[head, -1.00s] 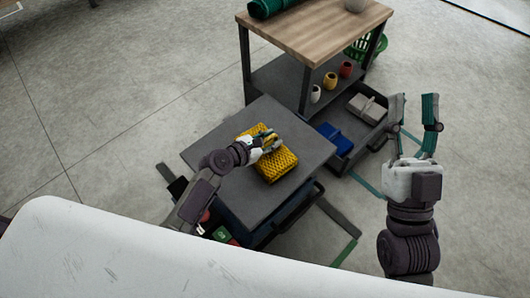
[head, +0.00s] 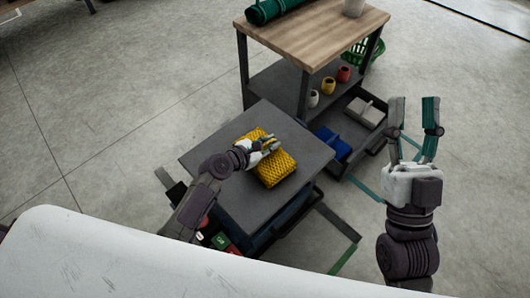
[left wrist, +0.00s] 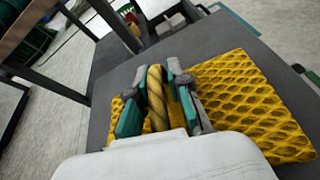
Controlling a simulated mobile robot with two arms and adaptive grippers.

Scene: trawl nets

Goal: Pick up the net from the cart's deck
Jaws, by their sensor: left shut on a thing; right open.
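The yellow net (head: 277,170) is a folded, knotted bundle on the grey deck of the cart (head: 227,196). The rest of the net spreads beneath and beside the fingers and appears to lie on the deck. My right gripper (head: 413,133) is open and empty, above the floor to the right of the cart.
A wooden-topped table (head: 320,30) stands behind the cart, with a green roll (head: 272,10) on top and small pots on its shelf. An open drawer (head: 368,136) with blue and grey items sits right of the cart. A white surface (head: 130,255) crosses the lower left.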

